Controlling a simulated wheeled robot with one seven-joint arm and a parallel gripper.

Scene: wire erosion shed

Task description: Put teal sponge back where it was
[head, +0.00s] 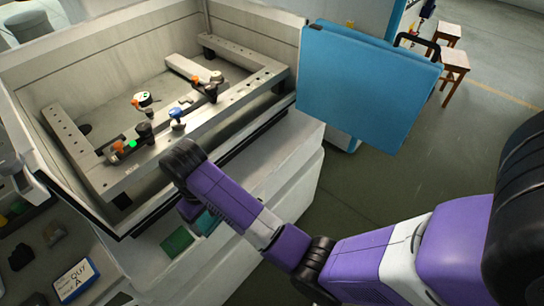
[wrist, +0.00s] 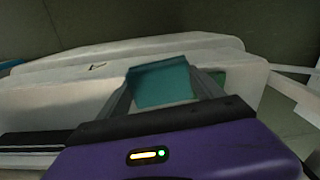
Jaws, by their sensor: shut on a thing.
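The teal sponge (wrist: 160,84) is held between the two fingers of my gripper (wrist: 163,92) in the wrist view. In the head view the sponge (head: 207,222) shows partly beneath my gripper (head: 192,211), over the white machine ledge. My gripper is shut on it. A flat green pad (head: 177,242) lies on the ledge, just left of the sponge in the head view. A bit of green also shows behind the right finger in the wrist view. I cannot tell whether the sponge touches the ledge.
The machine tank (head: 120,75) with a metal frame and several small clamps stands behind. A blue door panel (head: 365,85) juts out at upper right. A labelled card (head: 75,280) and dark items lie at lower left. Open floor (head: 370,180) is to the right.

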